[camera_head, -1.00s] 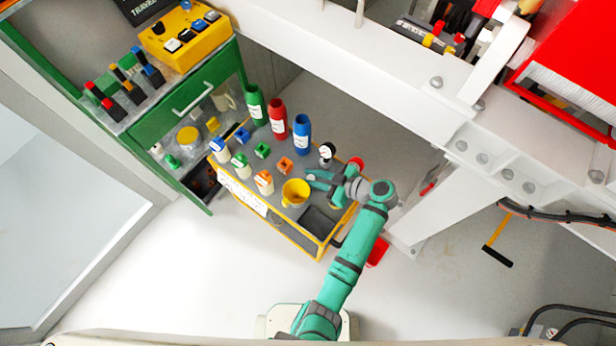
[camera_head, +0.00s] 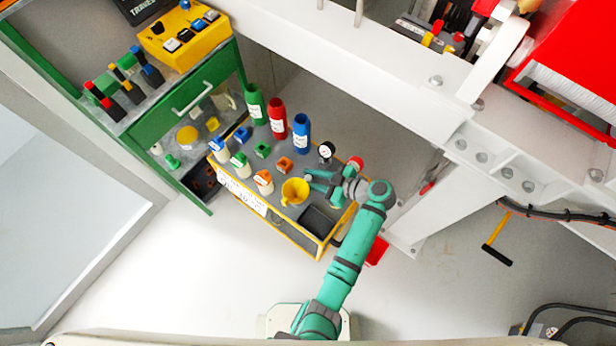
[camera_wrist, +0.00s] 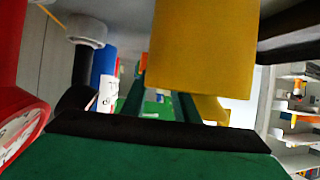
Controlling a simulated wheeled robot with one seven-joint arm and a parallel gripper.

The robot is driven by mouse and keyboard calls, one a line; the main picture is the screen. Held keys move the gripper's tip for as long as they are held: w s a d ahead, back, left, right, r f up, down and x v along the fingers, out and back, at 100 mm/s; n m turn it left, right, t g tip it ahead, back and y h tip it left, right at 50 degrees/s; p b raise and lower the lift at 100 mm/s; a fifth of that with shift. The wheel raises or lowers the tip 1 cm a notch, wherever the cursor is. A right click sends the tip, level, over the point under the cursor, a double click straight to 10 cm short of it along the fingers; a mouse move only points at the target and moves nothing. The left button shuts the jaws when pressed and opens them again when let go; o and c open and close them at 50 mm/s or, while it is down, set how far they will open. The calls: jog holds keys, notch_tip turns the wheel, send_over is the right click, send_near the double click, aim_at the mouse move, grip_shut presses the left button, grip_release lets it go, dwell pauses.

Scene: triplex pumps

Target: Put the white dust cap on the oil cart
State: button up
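The oil cart (camera_head: 290,238) is a yellow-framed cart with a grey top, standing in the middle of the head view. My gripper (camera_head: 309,181) is low over its right part, pointing left, just beside the yellow funnel (camera_head: 295,191). Its fingers look apart, with nothing clearly held between them. In the wrist view the fingers (camera_wrist: 158,104) are partly hidden behind a large yellow shape (camera_wrist: 200,45). A pale grey round piece (camera_wrist: 86,29) shows at upper left there; I cannot tell whether it is the white dust cap. I cannot pick out the cap in the head view.
Green (camera_head: 256,104), red (camera_head: 277,119) and blue (camera_head: 302,134) bottles stand along the cart's back edge. Small coloured blocks and capped white bottles fill the left part. A white beam (camera_head: 400,90) runs behind.

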jog(key=v, duration=1.1)
jog(key=shift+d, duration=0.1)
